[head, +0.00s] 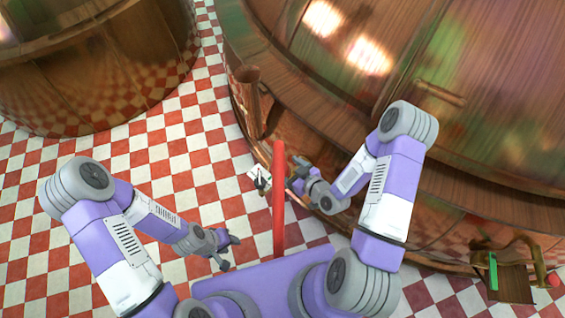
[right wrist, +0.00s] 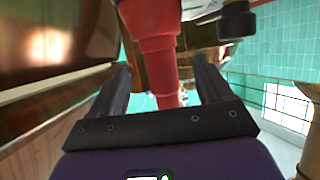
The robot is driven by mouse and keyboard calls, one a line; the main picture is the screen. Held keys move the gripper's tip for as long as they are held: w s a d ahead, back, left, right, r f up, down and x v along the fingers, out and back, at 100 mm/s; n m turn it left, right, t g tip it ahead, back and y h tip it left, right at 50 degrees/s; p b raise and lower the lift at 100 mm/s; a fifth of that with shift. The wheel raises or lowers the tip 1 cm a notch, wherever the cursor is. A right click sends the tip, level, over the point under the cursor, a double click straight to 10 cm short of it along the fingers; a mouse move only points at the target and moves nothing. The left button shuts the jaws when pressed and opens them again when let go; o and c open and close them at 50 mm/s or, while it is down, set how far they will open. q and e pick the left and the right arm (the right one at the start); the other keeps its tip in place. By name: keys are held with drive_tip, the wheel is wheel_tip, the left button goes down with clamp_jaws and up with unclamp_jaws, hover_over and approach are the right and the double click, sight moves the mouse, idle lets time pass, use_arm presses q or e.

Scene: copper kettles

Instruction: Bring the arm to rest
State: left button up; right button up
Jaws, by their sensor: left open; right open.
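My left gripper (head: 230,252) is open and empty at the lower middle of the head view, above the red and white checkered floor. My right gripper (head: 294,178) is beside a red post (head: 279,200), close to the large copper kettle. In the right wrist view the right gripper (right wrist: 163,66) has its two dark fingers wide apart. A red stepped post (right wrist: 158,50) shows between or beyond them; I cannot tell whether it touches either finger.
The large copper kettle (head: 480,120) fills the right side, with a short upright pipe (head: 250,100) at its edge. Another copper vessel (head: 100,80) stands upper left. A small white and dark object (head: 260,178) lies near the post. Checkered floor (head: 170,150) is open between the vessels.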

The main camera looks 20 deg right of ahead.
drive_tip(key=shift+s+d+r, duration=0.1)
drive_tip(key=shift+s, duration=0.15)
idle(0.3)
drive_tip(key=s+a+f+m+g+p, duration=0.1)
drive_tip(key=s+a+f+m+g, duration=0.2)
drive_tip(key=s+g, duration=0.3)
drive_tip(key=s+a+f+m+g+h+p, duration=0.1)
drive_tip(key=s+a+f+m+g, duration=0.2)
drive_tip(key=s+g, duration=0.3)
drive_tip(key=s+m, duration=0.1)
drive_tip(key=s, duration=0.3)
drive_tip(key=shift+a+m+h+p, duration=0.15)
drive_tip(key=shift+m+h+p, duration=0.15)
drive_tip(key=shift+m, duration=0.1)
drive_tip(key=shift+f, duration=0.1)
drive_tip(key=shift+c, duration=0.4)
